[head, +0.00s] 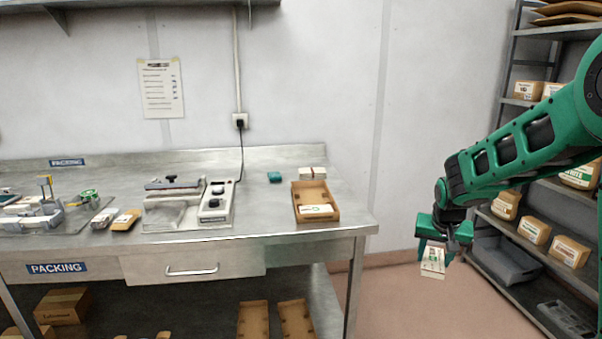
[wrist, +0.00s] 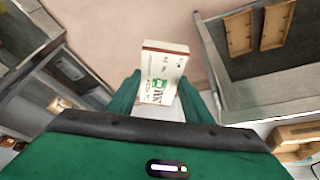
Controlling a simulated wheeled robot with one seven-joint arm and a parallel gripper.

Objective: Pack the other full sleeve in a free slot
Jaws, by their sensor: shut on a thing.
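My gripper (head: 440,246) is shut on a white sleeve (head: 433,264) with dark print and a green and red mark. It holds the sleeve in the air right of the steel table, over the floor. In the wrist view the sleeve (wrist: 163,66) stands out between the two green fingers (wrist: 160,98). An open cardboard box (head: 336,215) sits near the table's right end. A white sleeve with a green mark (head: 318,210) lies inside it at the front; the rest of the inside looks bare. The box's corner also shows in the wrist view (wrist: 292,135).
A shelf rack (head: 540,180) with cartons stands at the right. Floor between is clear.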

